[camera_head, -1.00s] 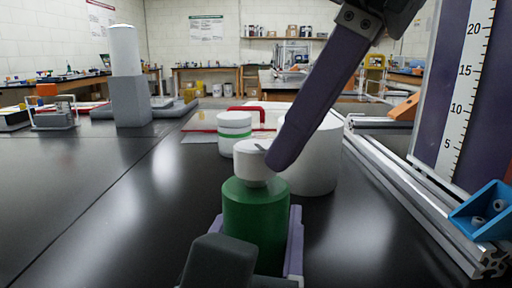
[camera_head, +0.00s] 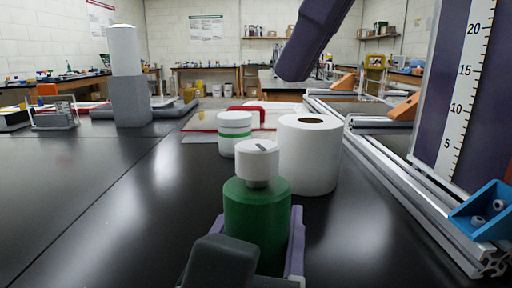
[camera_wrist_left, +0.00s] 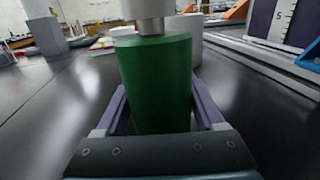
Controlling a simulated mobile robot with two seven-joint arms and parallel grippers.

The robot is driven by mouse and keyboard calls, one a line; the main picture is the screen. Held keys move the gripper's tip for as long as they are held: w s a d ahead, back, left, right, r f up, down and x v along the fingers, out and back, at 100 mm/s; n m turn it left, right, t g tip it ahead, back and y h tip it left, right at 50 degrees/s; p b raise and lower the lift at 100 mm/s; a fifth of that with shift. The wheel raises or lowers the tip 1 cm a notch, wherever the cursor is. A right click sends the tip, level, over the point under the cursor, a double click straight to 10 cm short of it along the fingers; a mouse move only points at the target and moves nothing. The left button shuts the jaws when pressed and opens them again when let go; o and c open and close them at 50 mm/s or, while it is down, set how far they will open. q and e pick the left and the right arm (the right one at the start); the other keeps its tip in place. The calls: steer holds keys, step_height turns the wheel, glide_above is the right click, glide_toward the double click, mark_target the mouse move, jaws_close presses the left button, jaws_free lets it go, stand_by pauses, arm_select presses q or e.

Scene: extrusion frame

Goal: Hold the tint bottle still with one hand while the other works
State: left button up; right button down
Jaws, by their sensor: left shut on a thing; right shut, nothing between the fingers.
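The tint bottle (camera_head: 256,212) is a green cylinder with a white cap (camera_head: 256,160) that carries a short dark mark on top. It stands upright on the black table, and its green body also fills the middle of the left wrist view (camera_wrist_left: 156,82). My left gripper (camera_head: 258,240) is shut on the bottle's body, with a purple finger on each side. My right gripper (camera_head: 300,66) is shut and empty, raised above and to the right of the cap, apart from it. Its upper part is cut off by the top of the view.
A white paper roll (camera_head: 311,160) stands just right of and behind the bottle. A white jar with a green band (camera_head: 234,130) stands behind it. A metal extrusion frame (camera_head: 420,205) and a ruler board (camera_head: 452,90) bound the right side.

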mark_target(257, 162)
arm_select(q)
steer(key=shift+f, duration=0.1)
arm_select(e)
steer(key=shift+w+d+f, duration=0.2)
steer(key=shift+f, duration=0.8)
steer(key=shift+w+d+f, duration=0.15)
steer(key=shift+f, duration=0.9)
steer(key=shift+w+d+f, duration=0.2)
steer(key=shift+f, duration=0.8)
steer(key=shift+w+a, duration=0.15)
steer(key=shift+a, duration=0.25)
